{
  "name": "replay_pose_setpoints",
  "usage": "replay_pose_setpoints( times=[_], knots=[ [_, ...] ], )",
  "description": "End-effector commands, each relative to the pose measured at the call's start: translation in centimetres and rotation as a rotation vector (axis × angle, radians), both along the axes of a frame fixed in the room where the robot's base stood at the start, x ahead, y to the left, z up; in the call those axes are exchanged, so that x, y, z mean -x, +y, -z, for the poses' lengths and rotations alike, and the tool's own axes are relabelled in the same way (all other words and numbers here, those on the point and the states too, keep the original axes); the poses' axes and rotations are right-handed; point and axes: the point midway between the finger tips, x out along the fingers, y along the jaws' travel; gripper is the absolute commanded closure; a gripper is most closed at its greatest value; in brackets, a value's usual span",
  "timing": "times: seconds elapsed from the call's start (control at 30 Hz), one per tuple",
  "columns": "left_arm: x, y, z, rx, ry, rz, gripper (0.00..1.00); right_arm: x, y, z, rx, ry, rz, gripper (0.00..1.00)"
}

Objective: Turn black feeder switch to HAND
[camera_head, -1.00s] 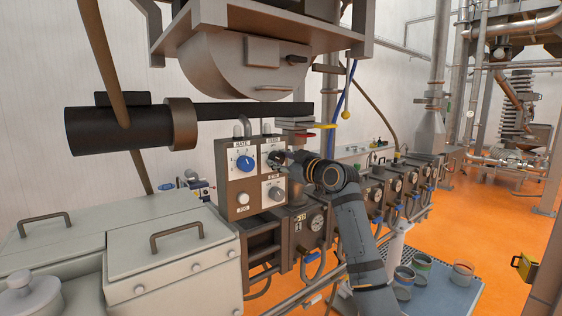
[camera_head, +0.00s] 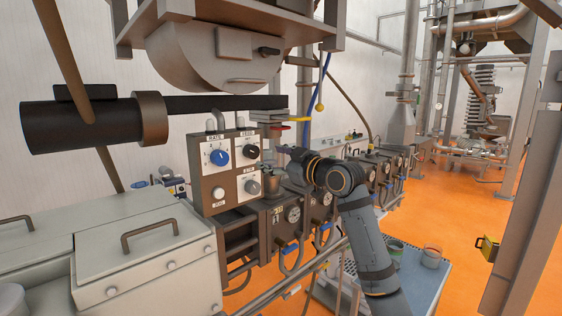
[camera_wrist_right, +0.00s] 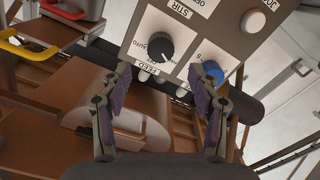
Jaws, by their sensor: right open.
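The black feeder switch (camera_head: 251,152) is a round black knob at the upper right of a control panel (camera_head: 234,171), under a FEED label. It shows upside down in the right wrist view (camera_wrist_right: 154,46), with small lettering around it; I cannot clearly tell which position it points to. My right gripper (camera_head: 284,151) is to the right of the panel, apart from the knob. In the right wrist view its two fingers (camera_wrist_right: 160,80) are spread and empty, with the knob ahead between and beyond the tips. My left gripper is not in view.
A blue knob (camera_head: 218,157) sits left of the black one, a grey knob (camera_head: 252,187) below it, and a white button (camera_head: 218,193) at lower left. A yellow-handled lever (camera_head: 296,119) juts out just above my right gripper. Gauges and pipes lie below.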

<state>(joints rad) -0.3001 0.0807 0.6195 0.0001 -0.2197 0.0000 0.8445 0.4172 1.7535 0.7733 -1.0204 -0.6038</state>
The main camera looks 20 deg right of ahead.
Motion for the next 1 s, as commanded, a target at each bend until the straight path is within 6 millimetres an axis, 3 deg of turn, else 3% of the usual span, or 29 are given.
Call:
replay_pose_setpoints(
  times=[0.1,0.3,0.8,0.87,0.97,1.0],
  knots=[
    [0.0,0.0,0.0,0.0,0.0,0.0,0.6,2.1,-0.9,0.1,0.006,0.001,0.004,0.39],
    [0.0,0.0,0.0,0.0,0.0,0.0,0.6,3.7,-1.3,0.0,0.001,0.001,0.0,0.39],
    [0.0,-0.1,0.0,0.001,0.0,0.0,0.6,3.6,-1.4,0.4,-0.005,0.007,0.001,0.39],
    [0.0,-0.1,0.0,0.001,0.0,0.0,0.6,2.9,-1.8,1.7,-0.02,0.029,0.014,0.39],
    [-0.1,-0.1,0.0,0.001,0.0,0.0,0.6,0.5,-3.4,6.9,-0.076,0.111,0.063,0.39],
    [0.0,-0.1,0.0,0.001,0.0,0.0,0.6,-0.6,-4.2,9.9,-0.101,0.155,0.092,0.39]
  ],
)
